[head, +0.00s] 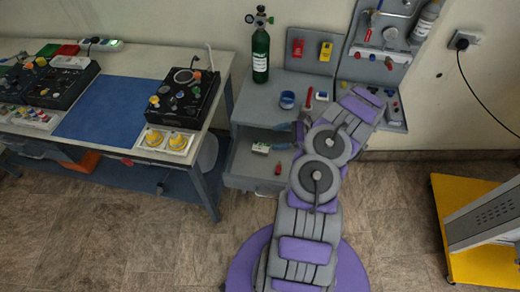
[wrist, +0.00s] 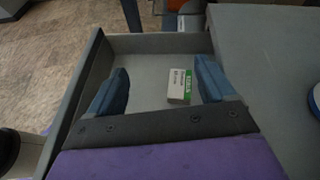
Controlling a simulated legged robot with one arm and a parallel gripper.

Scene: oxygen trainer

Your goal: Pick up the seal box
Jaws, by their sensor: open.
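The seal box (wrist: 180,86) is a small white box with a green end. It lies on the floor of an open grey drawer. In the wrist view it sits between my two blue fingers, beyond the gripper's palm and nearer the right finger. My gripper (wrist: 160,85) is open and empty over the drawer. In the head view the seal box (head: 261,148) shows in the open drawer (head: 248,181), and my gripper is mostly hidden behind my arm, with a blue finger showing by the drawer.
The drawer walls (wrist: 160,43) stand close around my gripper. The grey bench top (head: 262,104) above holds a green cylinder (head: 260,55) and a blue ring-shaped item (head: 287,100). A table with a blue mat (head: 108,108) and equipment stands at left.

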